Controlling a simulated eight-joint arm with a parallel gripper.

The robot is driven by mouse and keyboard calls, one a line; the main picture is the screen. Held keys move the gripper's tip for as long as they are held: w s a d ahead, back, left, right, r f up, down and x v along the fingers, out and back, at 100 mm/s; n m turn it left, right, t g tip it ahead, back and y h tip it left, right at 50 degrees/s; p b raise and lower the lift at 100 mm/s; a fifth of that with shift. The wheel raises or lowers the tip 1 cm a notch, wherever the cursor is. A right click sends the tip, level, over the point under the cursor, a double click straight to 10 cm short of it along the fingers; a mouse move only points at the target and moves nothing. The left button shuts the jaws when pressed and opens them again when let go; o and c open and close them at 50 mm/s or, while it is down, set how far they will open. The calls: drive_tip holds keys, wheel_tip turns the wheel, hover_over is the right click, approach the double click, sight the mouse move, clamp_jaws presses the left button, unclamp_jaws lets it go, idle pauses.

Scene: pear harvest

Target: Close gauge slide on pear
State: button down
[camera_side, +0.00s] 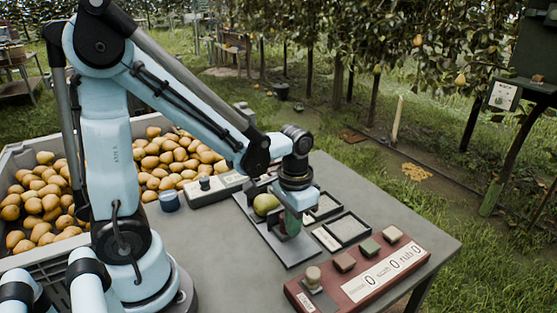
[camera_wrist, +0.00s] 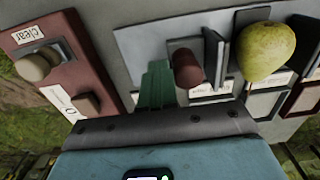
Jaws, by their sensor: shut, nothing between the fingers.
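The green-yellow pear (camera_side: 265,203) sits on the gauge, a long flat grey plate (camera_side: 292,253) on the table. The wrist view shows the pear (camera_wrist: 266,52) at the right, beside dark upright plates of the gauge slide (camera_wrist: 213,52). A reddish-brown knob (camera_wrist: 187,67) stands on the side of these plates away from the pear. My gripper (camera_wrist: 157,85) has green fingers, shut and empty, just left of the knob in the wrist view. In the side view my gripper (camera_side: 292,223) is low over the gauge, near the pear. Whether the fingers touch the knob, or a plate touches the pear, I cannot tell.
A red counter box (camera_side: 358,273) with several buttons lies at the table's front right. Black-framed trays (camera_side: 345,229) lie right of the gauge. A scale (camera_side: 215,188), a blue cup (camera_side: 169,201) and a crate (camera_side: 66,158) of pears are at the left. The right table corner is clear.

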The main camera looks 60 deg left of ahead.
drive_tip(key=shift+a, duration=0.9)
idle(0.7)
drive_tip(key=shift+d, duration=0.15)
drive_tip(key=shift+d, duration=0.3)
drive_tip(key=shift+r, duration=0.1)
wheel_tip(320, 180, up, 8)
idle(1.1)
drive_tip(key=t, duration=0.2)
drive_tip(key=s+d+r+t, duration=0.1)
drive_tip(key=t, duration=0.4)
drive_tip(key=shift+s+d+r, duration=0.2)
drive_tip(key=shift+s+d, duration=0.05)
drive_tip(key=shift+s, duration=0.05)
